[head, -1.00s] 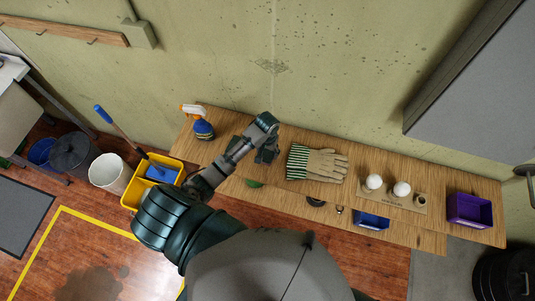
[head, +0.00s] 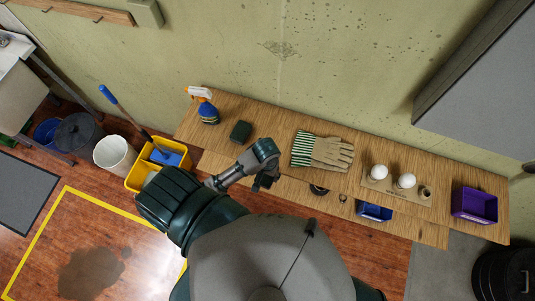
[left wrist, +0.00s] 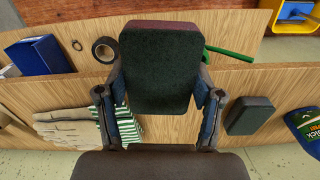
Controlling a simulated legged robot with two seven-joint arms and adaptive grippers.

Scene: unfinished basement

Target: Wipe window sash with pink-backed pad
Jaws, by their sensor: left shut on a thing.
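My left gripper (head: 268,180) is at the front edge of the wooden bench (head: 270,122) in the head view. In the left wrist view the gripper (left wrist: 160,90) is shut on a pad (left wrist: 160,62) with a dark green face and a maroon-pink strip along its far edge. The fingers press its two sides. A second dark green pad (head: 240,131) lies on the bench, apart from the gripper; it also shows in the left wrist view (left wrist: 249,115). The backing of that pad is hidden. No window sash is visible. My right gripper is not in view.
A spray bottle (head: 207,110), striped gloves (head: 325,152), a holder with white round things (head: 395,186) and a purple bin (head: 474,205) stand along the bench. A blue bin (head: 374,211) and a tape roll (left wrist: 104,49) are on the lower board. A yellow bucket (head: 140,177) stands left.

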